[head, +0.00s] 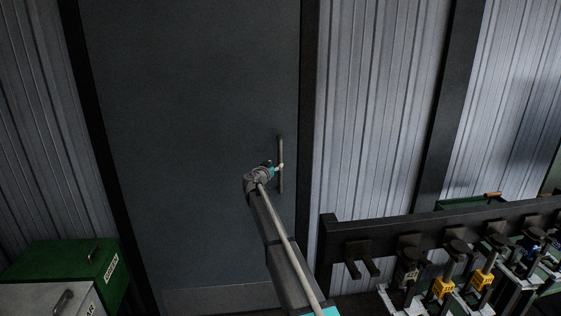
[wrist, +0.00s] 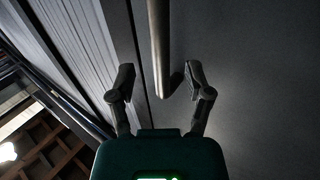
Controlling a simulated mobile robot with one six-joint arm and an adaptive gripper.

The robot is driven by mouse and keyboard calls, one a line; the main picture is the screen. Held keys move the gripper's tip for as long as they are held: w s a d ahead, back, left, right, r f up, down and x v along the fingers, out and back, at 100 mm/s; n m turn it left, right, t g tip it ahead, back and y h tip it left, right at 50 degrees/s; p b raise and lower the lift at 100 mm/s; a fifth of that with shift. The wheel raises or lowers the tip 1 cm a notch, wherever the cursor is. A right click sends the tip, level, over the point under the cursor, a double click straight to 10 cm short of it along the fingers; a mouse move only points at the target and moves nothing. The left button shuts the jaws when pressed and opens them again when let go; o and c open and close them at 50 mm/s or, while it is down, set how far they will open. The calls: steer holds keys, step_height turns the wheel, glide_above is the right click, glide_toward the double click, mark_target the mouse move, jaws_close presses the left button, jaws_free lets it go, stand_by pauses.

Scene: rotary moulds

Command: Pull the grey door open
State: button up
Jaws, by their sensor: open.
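The grey door (head: 190,120) fills the middle of the head view and stands closed in its dark frame. A vertical bar handle (head: 281,150) is near its right edge. My gripper (head: 279,168) is at the handle, about mid-height on it. In the wrist view the handle (wrist: 158,45) comes down between the two spread fingers of my gripper (wrist: 160,78). The fingers are open, with a gap visible on each side of the bar. The door surface (wrist: 255,80) lies beyond the fingers.
A green box (head: 65,262) and a grey box (head: 45,299) stand at the lower left by the door. A dark rail (head: 430,223) with several yellow-marked tools is at the lower right. Corrugated wall (head: 375,110) flanks the door.

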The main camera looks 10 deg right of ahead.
mark_target(279, 160)
steer(key=shift+x, duration=2.9)
